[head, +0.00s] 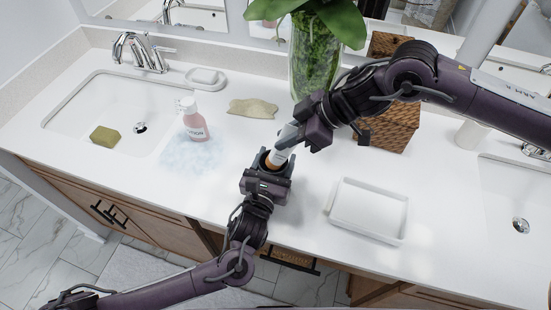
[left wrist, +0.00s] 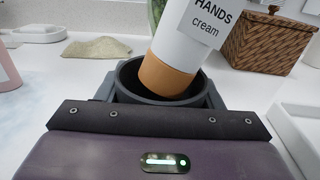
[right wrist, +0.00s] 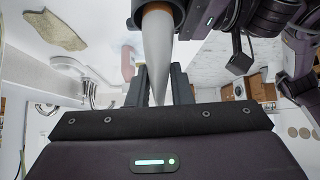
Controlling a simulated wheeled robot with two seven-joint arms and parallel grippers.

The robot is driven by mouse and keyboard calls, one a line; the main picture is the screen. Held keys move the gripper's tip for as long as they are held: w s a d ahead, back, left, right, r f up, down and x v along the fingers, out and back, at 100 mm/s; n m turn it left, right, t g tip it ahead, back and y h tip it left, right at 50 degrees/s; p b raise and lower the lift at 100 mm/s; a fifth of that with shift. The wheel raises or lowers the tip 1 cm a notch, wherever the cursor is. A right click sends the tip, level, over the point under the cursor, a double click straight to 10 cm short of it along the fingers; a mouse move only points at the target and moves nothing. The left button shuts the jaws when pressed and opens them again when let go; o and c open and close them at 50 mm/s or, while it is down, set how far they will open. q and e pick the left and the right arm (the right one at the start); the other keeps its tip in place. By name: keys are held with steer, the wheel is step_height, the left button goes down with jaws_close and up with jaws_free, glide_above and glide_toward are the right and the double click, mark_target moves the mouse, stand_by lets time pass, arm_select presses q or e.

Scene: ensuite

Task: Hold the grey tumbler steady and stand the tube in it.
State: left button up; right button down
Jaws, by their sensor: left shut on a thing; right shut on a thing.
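The grey tumbler (head: 265,160) stands near the counter's front edge, and my left gripper (head: 267,178) is shut around it. In the left wrist view the dark tumbler rim (left wrist: 125,82) shows between the fingers. The white hand cream tube (head: 287,138) is held by my right gripper (head: 303,133) above the tumbler. In the left wrist view the tube (left wrist: 190,45) leans, with its orange cap down inside the tumbler's mouth; the cap's lower end is hidden by the rim. The right wrist view shows the tube (right wrist: 158,60) between the right fingers, its cap end at the tumbler (right wrist: 140,10).
A pink bottle (head: 194,122) stands left of the tumbler, with a beige cloth (head: 252,108) behind. A glass vase (head: 313,60) and a wicker box (head: 392,125) are behind the right arm. A white tray (head: 368,209) lies to the right. Sinks are at both sides.

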steer(key=shift+f, duration=0.35)
steer(key=c, duration=1.2)
jaws_free()
steer(key=shift+d, duration=0.1)
steer(key=v, duration=1.2)
arm_select(q)
steer(key=o, duration=1.2)
